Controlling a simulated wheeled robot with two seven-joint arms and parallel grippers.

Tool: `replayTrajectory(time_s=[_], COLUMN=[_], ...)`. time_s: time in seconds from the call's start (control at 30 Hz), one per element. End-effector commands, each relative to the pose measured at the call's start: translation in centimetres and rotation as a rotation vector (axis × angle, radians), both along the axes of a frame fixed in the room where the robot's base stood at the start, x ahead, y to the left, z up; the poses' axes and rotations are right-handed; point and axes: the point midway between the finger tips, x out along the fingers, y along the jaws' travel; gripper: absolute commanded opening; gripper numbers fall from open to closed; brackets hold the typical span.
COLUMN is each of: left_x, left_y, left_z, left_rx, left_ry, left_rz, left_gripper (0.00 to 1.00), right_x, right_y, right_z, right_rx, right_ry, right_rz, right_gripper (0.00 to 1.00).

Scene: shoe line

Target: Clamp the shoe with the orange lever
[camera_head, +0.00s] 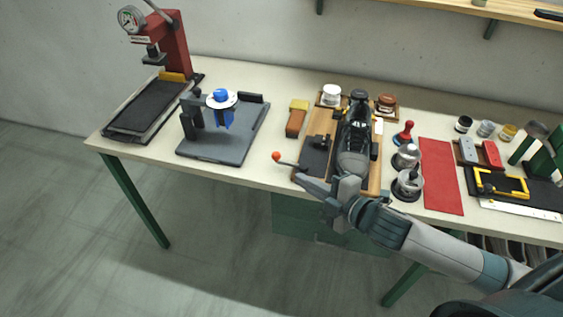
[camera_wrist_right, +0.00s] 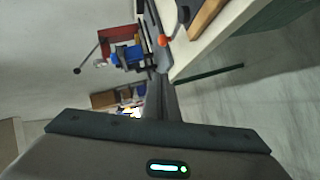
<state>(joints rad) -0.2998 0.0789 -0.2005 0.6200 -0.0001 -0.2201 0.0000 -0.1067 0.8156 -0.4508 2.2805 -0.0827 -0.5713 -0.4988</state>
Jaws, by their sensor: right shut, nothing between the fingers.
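The black shoe (camera_head: 354,145) lies on a wooden clamp board (camera_head: 318,125) near the middle of the table. A lever with an orange ball knob (camera_head: 276,156) sticks out to the left past the board's front edge; the knob also shows in the wrist view (camera_wrist_right: 163,40). My right gripper (camera_head: 301,179) is shut and empty, its tips pointing left, just below and right of the knob. They look apart from the knob. The gripper's wrist hides the front end of the board and shoe. My left gripper is not in view.
Left of the board are a grey plate with a blue part (camera_head: 222,118) and a red press with a gauge (camera_head: 172,45). Right are metal pots (camera_head: 407,156), a red stamp (camera_head: 404,132) and a red mat (camera_head: 440,175). Open floor lies in front of the table.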

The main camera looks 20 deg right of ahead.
Motion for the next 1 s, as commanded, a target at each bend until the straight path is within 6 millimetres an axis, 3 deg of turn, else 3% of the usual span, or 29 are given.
replayTrajectory(time_s=[0.37, 0.93, 1.0], left_x=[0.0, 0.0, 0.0], left_y=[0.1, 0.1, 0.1], left_z=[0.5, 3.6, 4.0], left_rx=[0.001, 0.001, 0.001], left_ry=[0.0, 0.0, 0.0], left_rz=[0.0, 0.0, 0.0], left_gripper=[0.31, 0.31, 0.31], right_x=[1.1, 9.1, 9.8], right_y=[0.4, 3.8, 3.3], right_z=[-0.2, -2.6, -3.1], right_rx=[0.003, 0.002, -0.001], right_ry=[0.0, 0.001, 0.003], right_rz=[-0.002, -0.003, -0.003], right_gripper=[0.0, 0.0, 0.0])
